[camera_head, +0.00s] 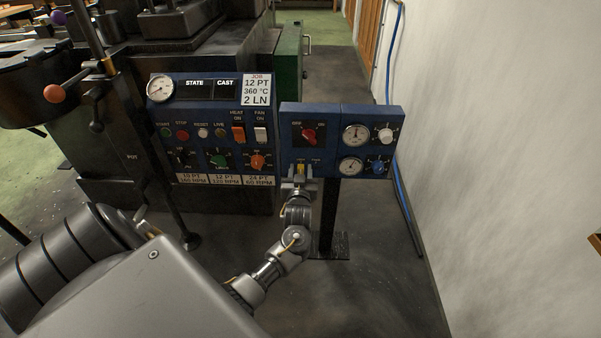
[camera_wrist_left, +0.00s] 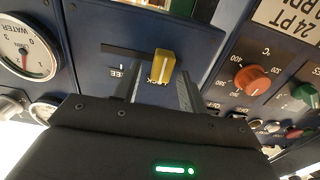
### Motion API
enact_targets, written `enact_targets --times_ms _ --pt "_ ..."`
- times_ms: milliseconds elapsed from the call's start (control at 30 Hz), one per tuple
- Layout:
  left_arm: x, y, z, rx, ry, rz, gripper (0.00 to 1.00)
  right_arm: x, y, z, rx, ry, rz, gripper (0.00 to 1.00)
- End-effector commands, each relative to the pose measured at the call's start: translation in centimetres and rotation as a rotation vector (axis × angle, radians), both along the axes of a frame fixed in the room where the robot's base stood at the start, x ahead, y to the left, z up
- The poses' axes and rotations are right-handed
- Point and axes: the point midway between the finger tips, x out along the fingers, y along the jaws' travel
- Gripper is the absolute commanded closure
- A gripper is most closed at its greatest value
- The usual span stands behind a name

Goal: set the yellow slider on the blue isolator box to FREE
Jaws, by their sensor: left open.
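The blue isolator box (camera_head: 323,155) stands on a dark post, with a red rotary knob (camera_head: 308,135) on its upper face. The yellow slider (camera_head: 300,168) is low on its front. In the left wrist view the slider (camera_wrist_left: 164,66) sits at the right end of a dark slot, by the LOCK label. The slot runs left towards the partly covered FREE label (camera_wrist_left: 123,73). My left gripper (camera_head: 300,183) is open just below the slider, with one finger on either side of it in the wrist view. Contact cannot be told. My right gripper is not in view.
A blue panel with gauges (camera_head: 355,134) and knobs adjoins the box on the right. A larger control panel (camera_head: 200,88) with switches, knobs and labels is on the left. A plain wall (camera_head: 500,150) and a blue hose (camera_head: 402,205) are on the right.

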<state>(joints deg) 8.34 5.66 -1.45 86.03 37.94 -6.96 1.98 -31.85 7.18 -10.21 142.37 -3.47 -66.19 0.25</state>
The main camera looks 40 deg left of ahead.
Motion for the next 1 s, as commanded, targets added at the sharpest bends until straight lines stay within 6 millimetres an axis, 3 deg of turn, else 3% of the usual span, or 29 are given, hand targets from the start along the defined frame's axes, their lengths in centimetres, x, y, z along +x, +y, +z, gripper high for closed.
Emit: enact_targets --times_ms 167,500,733,1000 --pt "0.0 0.0 0.0 0.0 0.0 0.0 0.58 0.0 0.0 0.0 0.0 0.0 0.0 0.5" --pt "0.0 0.0 0.0 0.0 0.0 0.0 1.0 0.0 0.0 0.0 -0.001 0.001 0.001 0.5" --pt "0.1 -0.2 0.0 -0.001 -0.001 0.0 1.0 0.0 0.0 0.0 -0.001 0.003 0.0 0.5" --pt "2.9 -3.8 0.0 -0.003 -0.001 -0.001 1.0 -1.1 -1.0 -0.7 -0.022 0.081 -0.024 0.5"
